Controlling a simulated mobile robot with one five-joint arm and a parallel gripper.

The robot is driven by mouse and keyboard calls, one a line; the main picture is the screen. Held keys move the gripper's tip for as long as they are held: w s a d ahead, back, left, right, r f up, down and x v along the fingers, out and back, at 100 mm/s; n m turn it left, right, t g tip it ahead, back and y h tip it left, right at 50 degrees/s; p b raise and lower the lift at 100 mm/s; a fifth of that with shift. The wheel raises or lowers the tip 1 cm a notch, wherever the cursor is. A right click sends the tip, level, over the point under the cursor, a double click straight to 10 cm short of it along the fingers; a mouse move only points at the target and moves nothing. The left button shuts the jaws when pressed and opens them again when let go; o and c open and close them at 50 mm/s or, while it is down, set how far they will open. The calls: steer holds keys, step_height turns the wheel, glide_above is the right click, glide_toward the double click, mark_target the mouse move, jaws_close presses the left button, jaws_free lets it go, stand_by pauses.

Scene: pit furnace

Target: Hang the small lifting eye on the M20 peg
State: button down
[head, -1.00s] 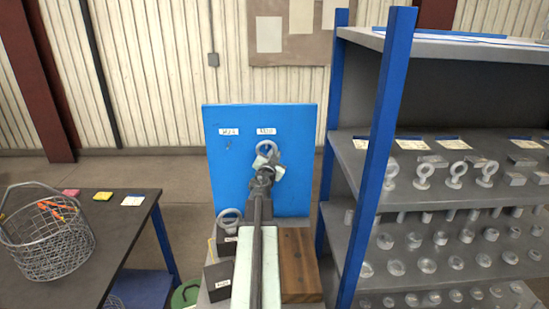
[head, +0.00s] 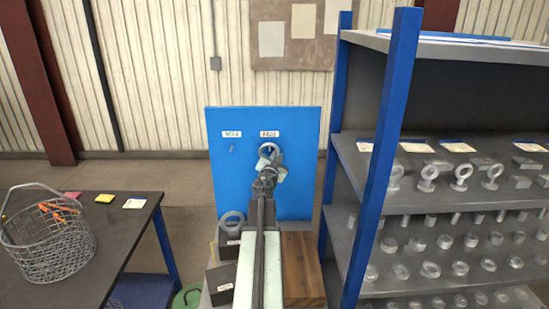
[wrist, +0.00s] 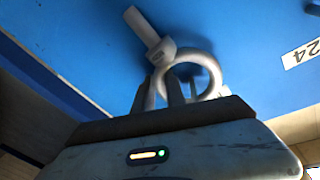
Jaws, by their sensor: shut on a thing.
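A grey lifting eye (head: 270,148), a ring with a short shank, is held up in front of the blue board (head: 222,185). My gripper (head: 268,166) is shut on it by the ring. In the wrist view the eye (wrist: 210,62) shows large, its shank pointing to the upper left and its ring at the fingertips of my gripper (wrist: 163,84). The eye is at the M20 label (head: 269,134), just below it. The M20 peg is hidden or cannot be told apart behind the eye, so I cannot tell whether the ring is around it.
The M24 label (head: 232,134) is at the board's upper left, with a small peg (head: 231,149) below. Another lifting eye (head: 231,219) stands on a dark block at the lower left. A blue-posted shelf (head: 380,160) is close on the right. A table with a wire basket (head: 45,240) is left.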

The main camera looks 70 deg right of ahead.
steer(key=c, duration=1.3)
jaws_free()
steer(key=shift+s+d, duration=0.15)
steer(key=shift+s, duration=0.05)
steer(key=shift+w, duration=0.1)
steer(key=a, duration=0.2)
steer(key=s+a, duration=0.1)
steer(key=a, duration=0.5)
steer(key=shift+s, duration=0.2)
steer(key=shift+w, duration=0.1)
